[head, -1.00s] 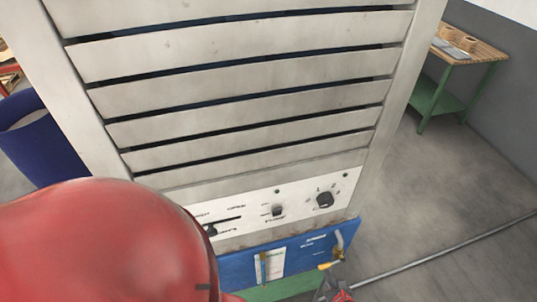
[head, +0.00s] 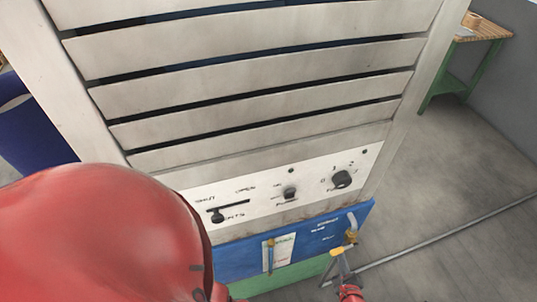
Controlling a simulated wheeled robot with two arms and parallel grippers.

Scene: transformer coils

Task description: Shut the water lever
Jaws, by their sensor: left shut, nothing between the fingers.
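The water lever (head: 337,251) is a small yellow handle at the lower right of the blue panel (head: 230,260). It sits beside a brass valve fitting (head: 351,236) below a short pale pipe (head: 352,221). It points left and slightly down from the valve. My left gripper (head: 342,264) is shut and empty, just below the lever, with its fingertips close to it. I cannot tell whether they touch. My right gripper is not in view.
A grey slatted cabinet (head: 250,90) with a white control strip (head: 260,195) stands above the panel. A grey pipe or cable (head: 440,234) runs along the floor at right. A wooden-topped green bench (head: 484,30) stands at back right. A blue bin (head: 35,125) is at left.

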